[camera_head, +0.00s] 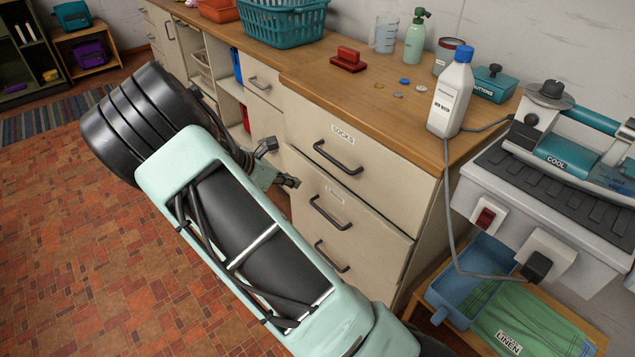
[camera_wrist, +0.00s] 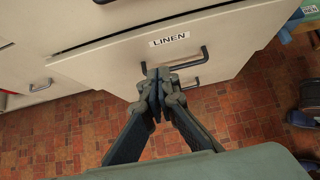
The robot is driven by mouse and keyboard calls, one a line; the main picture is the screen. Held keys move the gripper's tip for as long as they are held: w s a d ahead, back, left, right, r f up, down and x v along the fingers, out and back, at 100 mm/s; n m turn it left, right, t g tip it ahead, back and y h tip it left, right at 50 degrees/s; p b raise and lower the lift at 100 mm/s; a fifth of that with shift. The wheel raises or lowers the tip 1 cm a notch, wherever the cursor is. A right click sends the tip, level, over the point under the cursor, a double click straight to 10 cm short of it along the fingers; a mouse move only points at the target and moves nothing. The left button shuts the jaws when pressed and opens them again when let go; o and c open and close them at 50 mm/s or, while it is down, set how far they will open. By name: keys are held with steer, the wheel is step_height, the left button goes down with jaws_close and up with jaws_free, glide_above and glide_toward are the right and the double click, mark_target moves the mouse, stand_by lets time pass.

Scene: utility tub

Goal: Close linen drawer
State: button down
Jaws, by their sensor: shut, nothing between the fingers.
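The linen drawer (camera_wrist: 112,62) is a cream drawer front with a LINEN label (camera_wrist: 169,39) and a dark bar handle (camera_wrist: 204,54) in the wrist view. In the head view it appears to be the middle drawer (camera_head: 374,240), under the top one; its label is too small to read. I cannot tell clearly how far it stands out. My gripper (camera_wrist: 157,74) is shut and empty, its fingertips at the left end of the handle in the picture. Contact cannot be made out. In the head view my gripper (camera_head: 281,165) is at the left side of the drawer stack, partly hidden by my arm.
Another drawer with its own handle (camera_head: 332,257) lies below. A press (camera_head: 560,170) and blue tub (camera_head: 470,280) stand right. Tiled floor (camera_head: 70,240) is clear at left.

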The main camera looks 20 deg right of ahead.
mark_target(333, 180)
steer(key=b+x, duration=0.1)
steer(key=x, duration=0.3)
steer(key=d+r+b+x, duration=0.1)
steer(key=x, duration=0.3)
steer(key=b+x, duration=0.1)
steer(key=x, duration=0.3)
steer(key=shift+w+d+r, duration=0.2)
steer(key=shift+w+d, duration=0.05)
steer(key=shift+d, duration=0.05)
steer(key=shift+w+d+r, duration=0.1)
steer(key=shift+w+d, duration=0.1)
steer(key=shift+d, duration=0.25)
steer(key=shift+w+d+p, duration=0.15)
steer(key=shift+w+d, duration=0.05)
steer(key=shift+d, duration=0.4)
steer(key=shift+w+d+p, duration=0.15)
steer(key=shift+w+d, duration=0.1)
steer(key=shift+d, duration=0.4)
